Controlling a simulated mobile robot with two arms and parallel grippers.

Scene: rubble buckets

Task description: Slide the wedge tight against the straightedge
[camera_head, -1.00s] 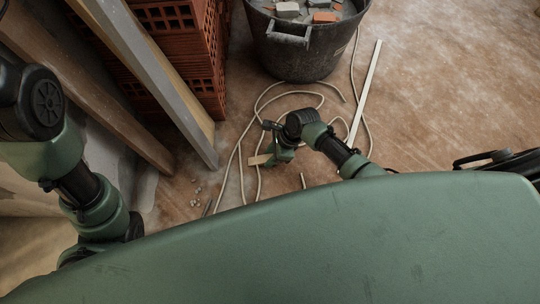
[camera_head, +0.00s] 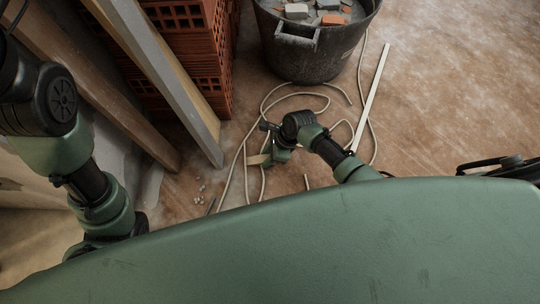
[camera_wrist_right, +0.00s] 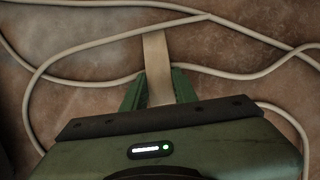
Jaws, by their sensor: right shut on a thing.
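The wedge is a pale wooden piece (camera_head: 257,159) low over or on the floor in the head view; I cannot tell if it touches. My right gripper (camera_head: 270,150) is shut on it. In the wrist view the wedge (camera_wrist_right: 155,55) sticks out forward between the two green fingers (camera_wrist_right: 158,88). The straightedge appears to be the long pale strip (camera_head: 371,95) on the floor, to the right of my right gripper and apart from the wedge. My left arm shows at the left edge, but its gripper is out of view.
A loose pale cable (camera_head: 300,95) coils on the floor around my right gripper and crosses near the wedge. A black rubble bucket (camera_head: 300,62) stands behind. Hollow red bricks (camera_head: 205,45) and leaning planks (camera_head: 165,75) are at the left. Open floor lies at the right.

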